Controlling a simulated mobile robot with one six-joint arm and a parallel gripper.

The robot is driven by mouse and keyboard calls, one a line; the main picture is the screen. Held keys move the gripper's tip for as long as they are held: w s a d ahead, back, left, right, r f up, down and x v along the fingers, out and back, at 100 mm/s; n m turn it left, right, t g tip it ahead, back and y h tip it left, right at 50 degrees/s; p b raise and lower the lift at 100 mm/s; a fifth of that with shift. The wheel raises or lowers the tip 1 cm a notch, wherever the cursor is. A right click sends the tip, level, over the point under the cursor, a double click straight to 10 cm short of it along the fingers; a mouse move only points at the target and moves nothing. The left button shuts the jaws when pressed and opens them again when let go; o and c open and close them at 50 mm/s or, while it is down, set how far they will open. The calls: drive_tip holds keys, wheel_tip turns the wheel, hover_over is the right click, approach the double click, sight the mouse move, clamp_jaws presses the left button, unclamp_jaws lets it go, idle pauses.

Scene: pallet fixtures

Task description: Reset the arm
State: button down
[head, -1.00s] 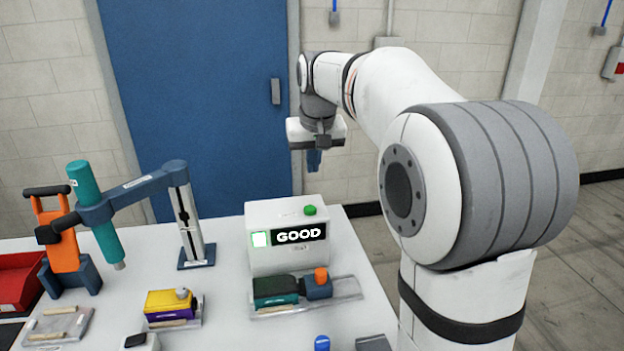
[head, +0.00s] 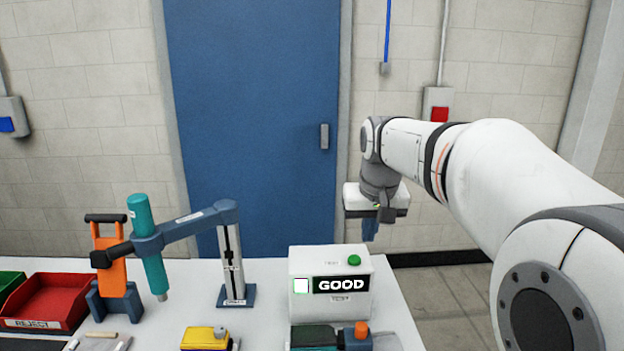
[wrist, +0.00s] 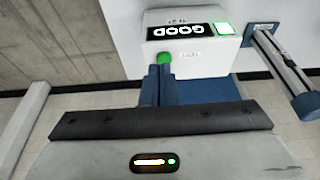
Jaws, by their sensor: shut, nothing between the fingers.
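My gripper (head: 370,229) hangs in the air, fingers down, to the right of the white test box and in front of the wall by the blue door. Its blue fingers are together and hold nothing. In the wrist view the gripper's fingers (wrist: 158,84) show below the test box (wrist: 190,55), which looks upside down there. In the head view the white test box (head: 301,264) stands on the table, shows "GOOD" and has a green button on top.
The white table (head: 262,310) holds a teal tool (head: 148,245) on a blue arm stand, an orange tool (head: 112,275) in a blue holder, a red REJECT bin (head: 48,298), a yellow part (head: 204,338) and a dark green part (head: 313,335). A blue door (head: 250,110) stands behind.

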drive_tip(key=s+f, duration=0.6)
drive_tip(key=s, duration=0.5)
drive_tip(key=s+f, duration=0.7)
drive_tip(key=s, duration=0.4)
drive_tip(key=shift+s+d, duration=0.2)
drive_tip(key=shift+d, duration=0.15)
